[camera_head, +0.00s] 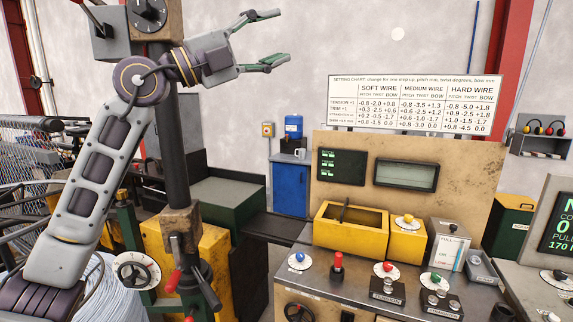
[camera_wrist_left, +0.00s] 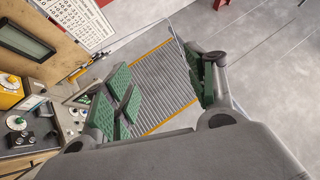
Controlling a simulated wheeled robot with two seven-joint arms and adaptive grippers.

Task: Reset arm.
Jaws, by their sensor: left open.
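My left arm rises from the lower left in the head view. Its gripper (camera_head: 262,40) is open and empty, held high in front of the grey wall and pointing right. The two green-padded fingers stand well apart. In the left wrist view the open gripper (camera_wrist_left: 165,95) has nothing between its fingers, with the floor far below. My right gripper is in neither view.
A control console (camera_head: 345,285) with knobs and a red-topped lever stands at the lower right. A setting chart (camera_head: 415,103) is above its panel. A dark post (camera_head: 176,150) with a dial box stands close by my left arm. A floor grating (camera_wrist_left: 158,88) lies below.

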